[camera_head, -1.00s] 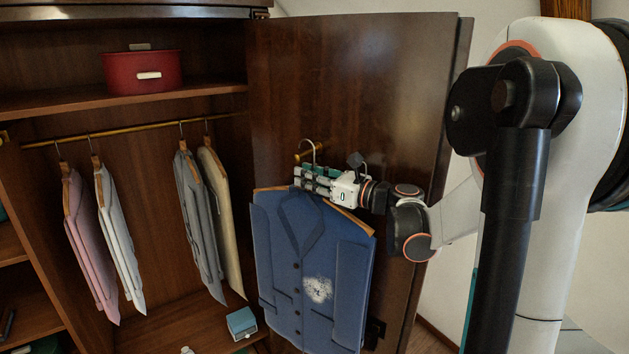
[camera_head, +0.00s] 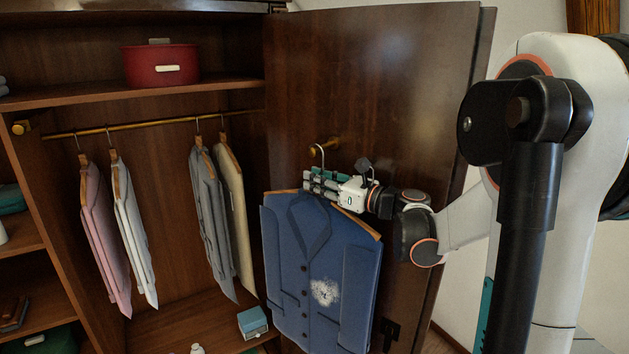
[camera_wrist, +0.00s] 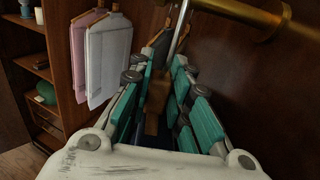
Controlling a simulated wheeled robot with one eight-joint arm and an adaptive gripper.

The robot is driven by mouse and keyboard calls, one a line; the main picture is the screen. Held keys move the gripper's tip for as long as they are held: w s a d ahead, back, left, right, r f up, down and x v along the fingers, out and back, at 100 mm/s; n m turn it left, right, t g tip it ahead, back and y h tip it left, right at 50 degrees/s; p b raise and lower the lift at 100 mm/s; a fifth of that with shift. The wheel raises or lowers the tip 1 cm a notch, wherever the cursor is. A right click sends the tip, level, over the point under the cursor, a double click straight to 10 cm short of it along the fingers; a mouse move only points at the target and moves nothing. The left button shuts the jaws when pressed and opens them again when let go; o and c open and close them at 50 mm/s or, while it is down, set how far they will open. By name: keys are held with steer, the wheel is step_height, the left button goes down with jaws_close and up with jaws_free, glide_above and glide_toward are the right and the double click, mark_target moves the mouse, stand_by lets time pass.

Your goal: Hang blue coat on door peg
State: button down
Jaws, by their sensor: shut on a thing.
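The blue coat (camera_head: 325,265) hangs on a wooden hanger (camera_head: 364,226) in front of the open armoire door (camera_head: 400,90). It has a pale patch on its lower front. My gripper (camera_head: 325,184) is shut on the hanger near its neck. The hanger's metal hook (camera_head: 318,154) stands up close to the brass door peg (camera_head: 328,147). I cannot tell whether the hook touches the peg. In the wrist view, the hanger's wood (camera_wrist: 155,98) lies between my fingers, and the brass peg (camera_wrist: 245,14) shows large at the top right, beside the hook's shaft (camera_wrist: 180,28).
Several garments hang on the brass rail (camera_head: 130,126) inside the armoire at left, including a pink one (camera_head: 103,235) and a cream one (camera_head: 236,210). A red box (camera_head: 160,66) sits on the upper shelf. A small blue box (camera_head: 253,322) sits on the armoire floor.

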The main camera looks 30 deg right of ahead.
steer(key=c, duration=1.4)
jaws_free()
steer(key=v, duration=1.1)
steer(key=shift+s+d, duration=0.15)
steer(key=shift+s, duration=0.25)
